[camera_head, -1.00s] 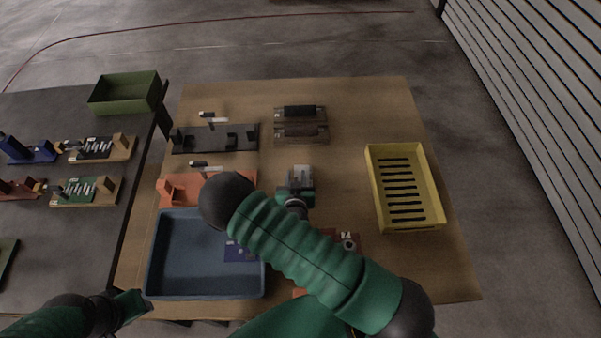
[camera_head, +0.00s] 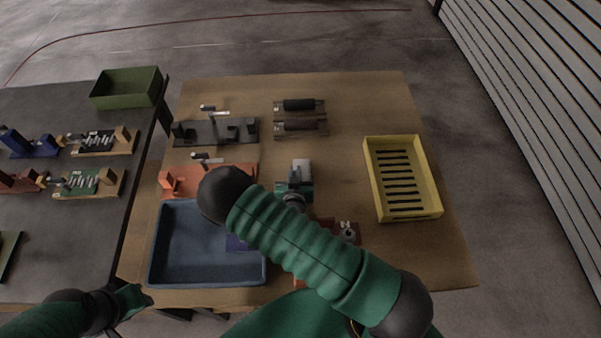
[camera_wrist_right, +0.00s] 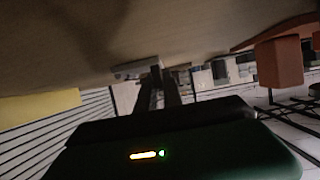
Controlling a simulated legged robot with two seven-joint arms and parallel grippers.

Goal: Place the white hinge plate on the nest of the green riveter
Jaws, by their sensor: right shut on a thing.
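My right gripper (camera_head: 298,182) is low over the middle of the brown table, partly behind my own arm. In the right wrist view its dark fingers (camera_wrist_right: 158,90) are shut on a small pale plate, the white hinge plate (camera_wrist_right: 133,69), close to the table surface. A pale grey patch also shows at the fingers in the head view. I cannot make out a green riveter with certainty; my right arm hides part of the table. My left gripper (camera_head: 132,298) is at the lower left, away from these things, and its jaws are unclear.
A blue tray (camera_head: 160,255) and an orange fixture (camera_head: 180,182) are left of my right gripper. A yellow bin (camera_head: 431,205) stands right. The left table carries several coloured fixtures and a green bin (camera_head: 125,92).

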